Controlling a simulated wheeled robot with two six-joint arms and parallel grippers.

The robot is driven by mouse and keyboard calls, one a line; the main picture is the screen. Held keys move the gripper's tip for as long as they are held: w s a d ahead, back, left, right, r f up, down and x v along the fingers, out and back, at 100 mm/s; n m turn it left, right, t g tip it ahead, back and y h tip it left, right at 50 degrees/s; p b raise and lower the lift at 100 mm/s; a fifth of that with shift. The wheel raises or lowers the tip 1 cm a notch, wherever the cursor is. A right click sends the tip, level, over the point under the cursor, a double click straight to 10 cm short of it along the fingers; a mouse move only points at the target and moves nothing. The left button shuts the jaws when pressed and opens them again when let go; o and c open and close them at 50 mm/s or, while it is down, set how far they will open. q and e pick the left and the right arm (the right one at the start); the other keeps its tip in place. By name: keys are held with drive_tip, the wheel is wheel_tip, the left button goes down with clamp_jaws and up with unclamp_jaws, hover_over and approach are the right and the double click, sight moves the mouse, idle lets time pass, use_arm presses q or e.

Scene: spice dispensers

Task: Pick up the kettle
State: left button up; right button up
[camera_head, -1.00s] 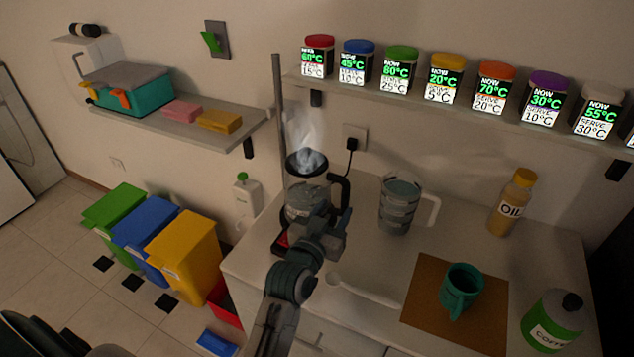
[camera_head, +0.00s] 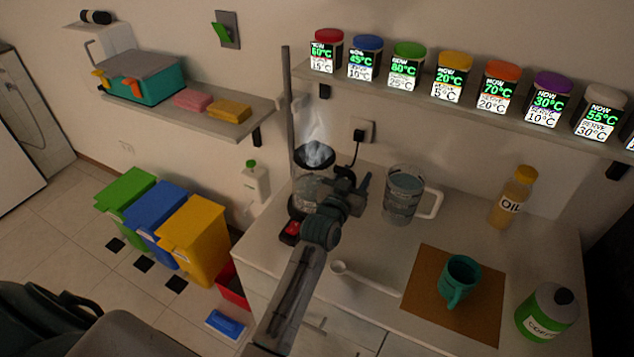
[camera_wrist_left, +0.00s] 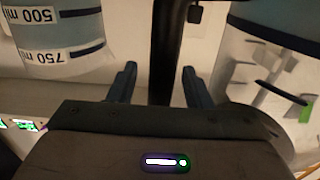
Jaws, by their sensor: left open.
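The kettle (camera_head: 312,158) has a dark lid rim and a clear body, with steam rising from it. It stands at the counter's back left on a base with a red part (camera_head: 290,231). My left gripper (camera_head: 355,184) is open at the kettle's right side and hides much of its body and handle. In the left wrist view, the dark handle (camera_wrist_left: 165,45) runs between the two open fingers (camera_wrist_left: 160,88), with gaps on both sides. The kettle's clear body (camera_wrist_left: 262,85) is at the right there. My right gripper is not in view.
A clear measuring jug (camera_head: 403,195) stands close right of my left gripper. A white spoon (camera_head: 365,279), brown mat (camera_head: 425,300), teal mug (camera_head: 459,281), oil bottle (camera_head: 512,198) and coffee jar (camera_head: 547,312) are farther right. A shelf of labelled jars (camera_head: 450,99) hangs above.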

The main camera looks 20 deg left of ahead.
use_arm(q)
drive_tip(key=shift+s, duration=0.1)
clamp_jaws()
idle(1.2)
drive_tip(key=shift+r, duration=0.1)
